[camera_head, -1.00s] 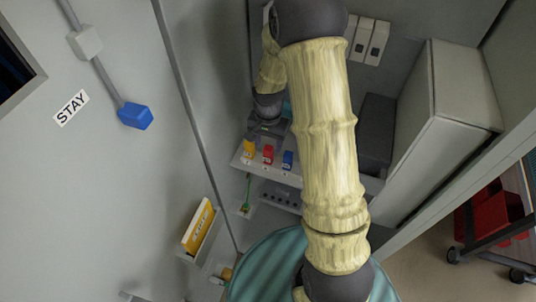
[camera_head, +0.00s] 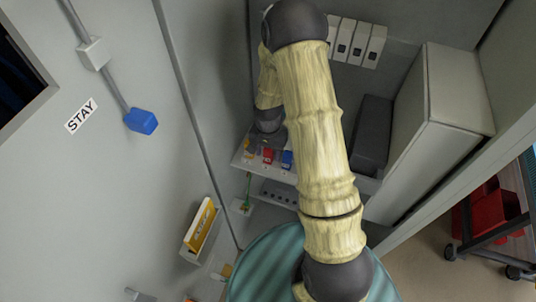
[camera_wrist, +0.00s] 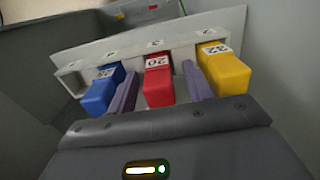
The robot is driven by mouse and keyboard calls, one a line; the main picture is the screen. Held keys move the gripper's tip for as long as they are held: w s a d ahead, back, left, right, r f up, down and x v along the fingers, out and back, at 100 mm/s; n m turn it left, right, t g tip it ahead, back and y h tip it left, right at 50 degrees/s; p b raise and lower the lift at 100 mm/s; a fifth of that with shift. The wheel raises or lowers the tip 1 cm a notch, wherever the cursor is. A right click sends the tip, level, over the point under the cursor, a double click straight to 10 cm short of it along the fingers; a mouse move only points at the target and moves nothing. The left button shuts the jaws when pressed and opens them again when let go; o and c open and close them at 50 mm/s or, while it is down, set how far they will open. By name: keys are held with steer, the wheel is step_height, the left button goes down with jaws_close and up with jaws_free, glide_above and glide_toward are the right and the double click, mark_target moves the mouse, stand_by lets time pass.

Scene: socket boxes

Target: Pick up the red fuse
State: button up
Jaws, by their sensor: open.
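The red fuse (camera_wrist: 158,88), labelled 20, stands in the middle of a grey holder (camera_wrist: 97,60) in the wrist view. A blue fuse (camera_wrist: 100,92) is on its left and a yellow fuse (camera_wrist: 225,72), labelled 32, on its right. My gripper (camera_wrist: 160,72) is open, with one purple finger on each side of the red fuse, in the gaps beside its neighbours. I cannot tell whether the fingers touch it. In the head view the red fuse (camera_head: 268,156) shows on a shelf, just below my gripper, which is partly hidden by the wrist.
In the head view, a blue box (camera_head: 141,121) is on the left wall and a yellow book (camera_head: 202,226) in a wall holder. A large grey cabinet (camera_head: 425,140) stands to the right. A row of sockets (camera_head: 278,195) sits below the fuses.

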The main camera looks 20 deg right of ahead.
steer(key=shift+c, duration=0.2)
steer(key=c, duration=1)
steer(key=shift+o, duration=0.2)
steer(key=shift+r, duration=0.15)
step_height(320, 180, up, 10)
steer(key=shift+f+b, duration=0.1)
steer(key=shift+b, duration=1.15)
